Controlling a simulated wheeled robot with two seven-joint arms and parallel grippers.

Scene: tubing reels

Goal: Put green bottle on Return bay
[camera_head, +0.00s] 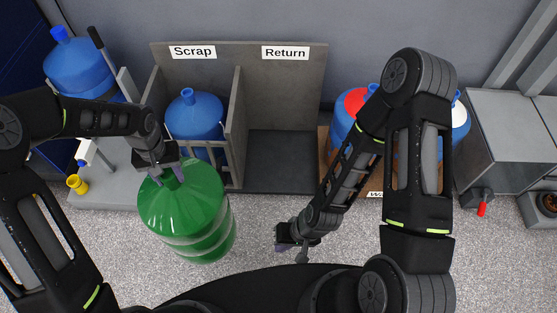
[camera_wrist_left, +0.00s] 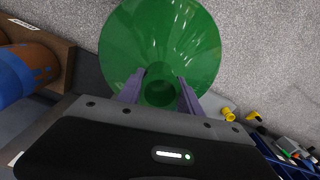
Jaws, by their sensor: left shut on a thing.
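The green bottle (camera_head: 190,212) is a large water-cooler jug in front of the bays in the head view. Its upper body also shows in the left wrist view (camera_wrist_left: 160,40). My left gripper (camera_head: 165,172) is shut on the bottle's neck, one finger on each side. I cannot tell whether the bottle's base touches the floor. The Return bay (camera_head: 284,160) is an empty grey compartment under the "Return" sign (camera_head: 285,53), behind and right of the bottle. My right gripper (camera_head: 290,240) is in front of the Return bay, holding nothing visible; its jaw opening is unclear.
The Scrap bay, left of Return, holds a blue bottle (camera_head: 196,116); a divider (camera_head: 236,130) separates them. A wooden crate of bottles (camera_head: 324,155) borders Return on the right. A grey cabinet (camera_head: 505,130) stands far right.

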